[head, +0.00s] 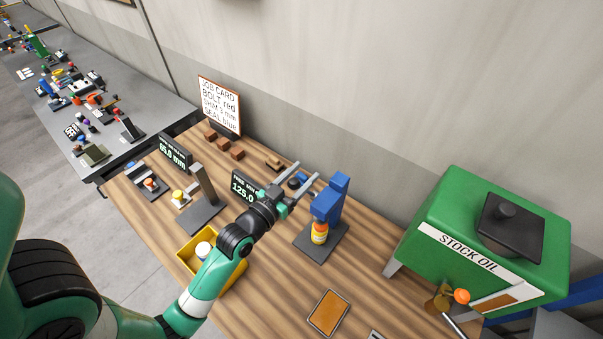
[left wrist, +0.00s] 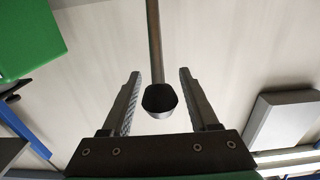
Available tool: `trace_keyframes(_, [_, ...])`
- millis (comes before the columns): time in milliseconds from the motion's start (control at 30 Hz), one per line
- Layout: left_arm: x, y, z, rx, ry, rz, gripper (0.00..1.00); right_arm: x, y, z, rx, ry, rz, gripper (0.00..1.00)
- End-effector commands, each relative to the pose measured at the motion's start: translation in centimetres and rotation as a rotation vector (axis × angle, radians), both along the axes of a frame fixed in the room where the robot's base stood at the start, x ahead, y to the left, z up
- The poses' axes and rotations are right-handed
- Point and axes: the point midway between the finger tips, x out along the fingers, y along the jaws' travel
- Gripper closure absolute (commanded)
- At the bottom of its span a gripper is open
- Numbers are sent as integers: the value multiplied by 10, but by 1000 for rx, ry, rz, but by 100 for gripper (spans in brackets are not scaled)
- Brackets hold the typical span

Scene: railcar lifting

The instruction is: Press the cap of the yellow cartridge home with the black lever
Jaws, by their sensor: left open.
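A blue press (head: 331,198) stands on a dark base plate on the wooden table. The yellow-orange cartridge (head: 320,233) with a pale band stands upright under its head. I cannot make out how its cap sits. My left gripper (head: 306,170) is open just left of the press head. A dark knob (head: 293,183) shows between its fingers. In the left wrist view, a rod with a black knob (left wrist: 160,99), which looks like the lever, lies between the open fingers (left wrist: 158,75), with gaps on both sides. My right gripper is not in view.
A green stock oil tank (head: 490,238) stands at the right. A yellow bin (head: 186,261) with a white-topped item lies below my left forearm. Displays, a grey stand (head: 203,195) and brown blocks are at the left. A framed brown pad (head: 328,313) lies in front.

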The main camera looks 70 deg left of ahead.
Motion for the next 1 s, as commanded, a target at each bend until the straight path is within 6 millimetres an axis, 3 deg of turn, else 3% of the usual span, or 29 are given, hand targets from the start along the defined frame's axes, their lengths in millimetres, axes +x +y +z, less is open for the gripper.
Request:
trace_keyframes(167, [0,0,0,0,0,0,41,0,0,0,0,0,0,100])
trace_keyframes(500, [0,0,0,0,0,0,100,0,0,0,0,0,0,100])
trace_keyframes(1000, [0,0,0,0,-1,0,100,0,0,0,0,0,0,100])
